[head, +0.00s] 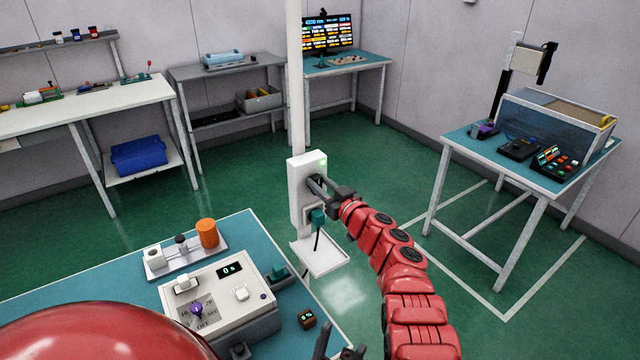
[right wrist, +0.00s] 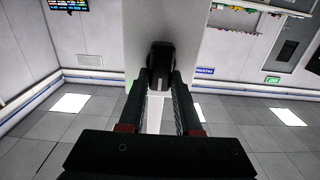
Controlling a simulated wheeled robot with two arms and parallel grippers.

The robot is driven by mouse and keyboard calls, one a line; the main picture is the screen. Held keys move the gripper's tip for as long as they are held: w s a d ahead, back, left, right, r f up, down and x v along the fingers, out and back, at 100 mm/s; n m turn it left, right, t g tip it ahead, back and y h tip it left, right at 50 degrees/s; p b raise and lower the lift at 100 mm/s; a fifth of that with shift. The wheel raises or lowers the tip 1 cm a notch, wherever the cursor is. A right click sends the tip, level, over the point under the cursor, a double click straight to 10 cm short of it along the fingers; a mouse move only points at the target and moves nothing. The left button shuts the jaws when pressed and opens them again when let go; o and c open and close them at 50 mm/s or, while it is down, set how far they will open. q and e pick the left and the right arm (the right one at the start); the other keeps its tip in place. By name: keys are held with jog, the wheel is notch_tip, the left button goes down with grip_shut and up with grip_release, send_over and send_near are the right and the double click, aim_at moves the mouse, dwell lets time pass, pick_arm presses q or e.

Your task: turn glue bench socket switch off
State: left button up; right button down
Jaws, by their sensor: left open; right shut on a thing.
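A white socket box (head: 298,188) is fixed to a white post in the head view, with a small green light lit near its top right. The box also fills the upper middle of the right wrist view (right wrist: 185,30). My right gripper (head: 318,184) is at the front of the box, shut on a black switch knob (right wrist: 160,57). In the right wrist view both fingers flank the knob. In the head view the gripper mostly hides it. A teal plug (head: 318,216) with a dark cable sits low on the box. My left gripper (head: 338,350) is open and empty at the bottom edge, partly cut off.
A small white shelf (head: 320,259) juts from the post under the plug. The teal bench (head: 240,232) in front holds a white control unit (head: 220,298) and an orange cylinder (head: 207,233). A table (head: 465,140) with a clear bin stands at right. Green floor lies free between.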

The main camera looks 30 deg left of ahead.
jog(key=shift+n, duration=0.3)
jog(key=shift+s+r+n+p, duration=0.1)
jog(key=shift+n+p, duration=0.45)
jog(key=shift+n, duration=0.05)
jog(key=shift+n+p, duration=0.35)
jog(key=shift+n, duration=0.45)
jog(key=n, duration=0.5)
jog(key=shift+s+a+f, duration=0.15)
jog(key=shift+s+f, duration=0.15)
jog(key=shift+s, duration=0.05)
jog(key=n, duration=0.4)
jog(key=shift+s+f+n, duration=0.1)
jog(key=shift+f+n, duration=0.15)
jog(key=shift+n, duration=0.15)
jog(key=n+b, duration=0.1)
jog(key=n, duration=0.3)
jog(key=shift+s+a+f+n+b, duration=0.1)
jog(key=shift+f+n+b, duration=0.1)
jog(key=shift+n+b, duration=0.2)
